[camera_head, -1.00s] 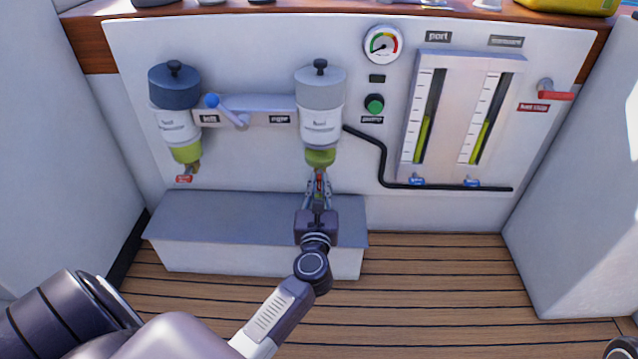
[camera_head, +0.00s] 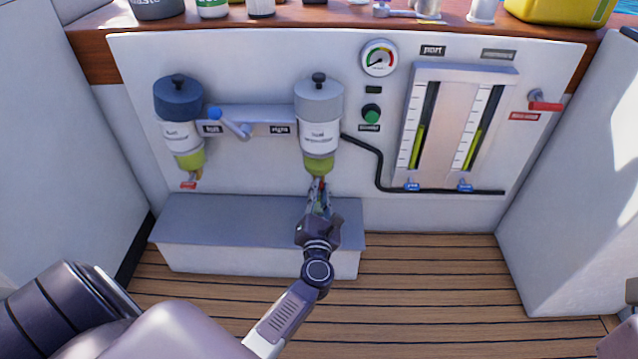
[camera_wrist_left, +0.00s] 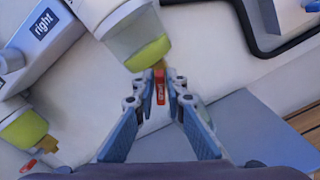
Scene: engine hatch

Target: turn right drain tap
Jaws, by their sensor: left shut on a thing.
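The right drain tap (camera_wrist_left: 160,86) is a small red handle under the right filter (camera_head: 319,130), which has a grey cap and a yellow-green bowl. My left gripper (camera_head: 319,186) reaches up to it from below. In the left wrist view the fingers of my left gripper (camera_wrist_left: 160,80) are on both sides of the red handle and shut on it. In the head view the fingers mostly hide the tap. My right gripper is not in view.
The left filter (camera_head: 180,125) with its own red tap (camera_head: 189,185) hangs to the left. A lever with a blue knob (camera_head: 214,113) sits between the filters. A grey box step (camera_head: 220,220) stands below. A black hose (camera_head: 383,165) runs right of the right filter.

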